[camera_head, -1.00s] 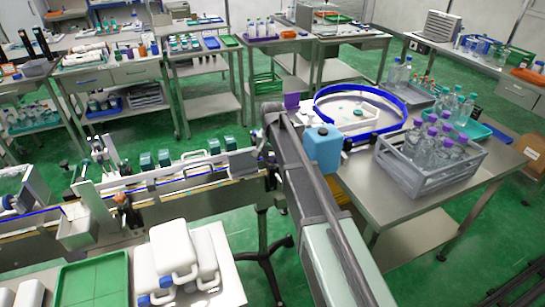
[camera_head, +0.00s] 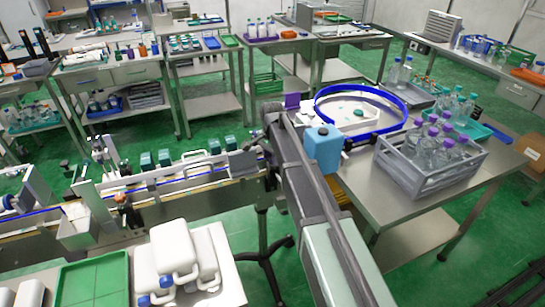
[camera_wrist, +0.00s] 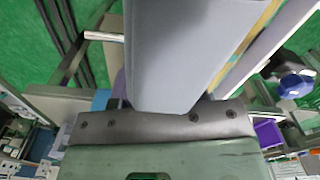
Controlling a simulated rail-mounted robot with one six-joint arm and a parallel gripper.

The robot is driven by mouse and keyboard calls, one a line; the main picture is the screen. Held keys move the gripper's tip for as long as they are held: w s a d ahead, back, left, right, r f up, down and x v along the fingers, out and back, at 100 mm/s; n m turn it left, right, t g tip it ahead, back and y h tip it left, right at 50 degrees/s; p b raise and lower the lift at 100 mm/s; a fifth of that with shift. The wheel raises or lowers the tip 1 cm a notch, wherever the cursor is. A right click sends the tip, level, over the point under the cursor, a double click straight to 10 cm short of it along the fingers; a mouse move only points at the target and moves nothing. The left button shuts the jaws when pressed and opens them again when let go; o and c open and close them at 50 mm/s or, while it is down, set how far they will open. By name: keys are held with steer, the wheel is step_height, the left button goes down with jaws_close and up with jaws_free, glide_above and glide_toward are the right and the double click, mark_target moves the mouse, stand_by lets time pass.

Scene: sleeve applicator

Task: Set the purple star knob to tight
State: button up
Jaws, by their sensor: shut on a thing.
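I cannot make out a star-shaped purple knob for sure. A small purple piece (camera_head: 291,101) stands behind the far end of my arm in the head view. The wrist view shows a purple patch (camera_wrist: 268,134) at the lower right and a dark blue rounded part (camera_wrist: 295,85) above it; their identity is unclear. My arm reaches from the bottom of the head view towards the conveyor's right end and hides what lies behind it. My gripper's fingertips show in neither view. Large grey and green-grey surfaces block the middle of the wrist view.
The conveyor (camera_head: 205,186) runs left of my arm and carries dark teal items. A blue tank (camera_head: 323,149) stands close to its right, near a blue ring guide (camera_head: 399,104). A grey crate (camera_head: 405,173) of purple-capped bottles sits on the right table. White jugs (camera_head: 174,247) lie in front.

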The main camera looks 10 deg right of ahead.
steer(key=o, duration=0.9)
step_height(320, 180, up, 11)
steer(key=p, duration=1)
steer(key=shift+f+p, duration=0.1)
steer(key=shift+p, duration=0.3)
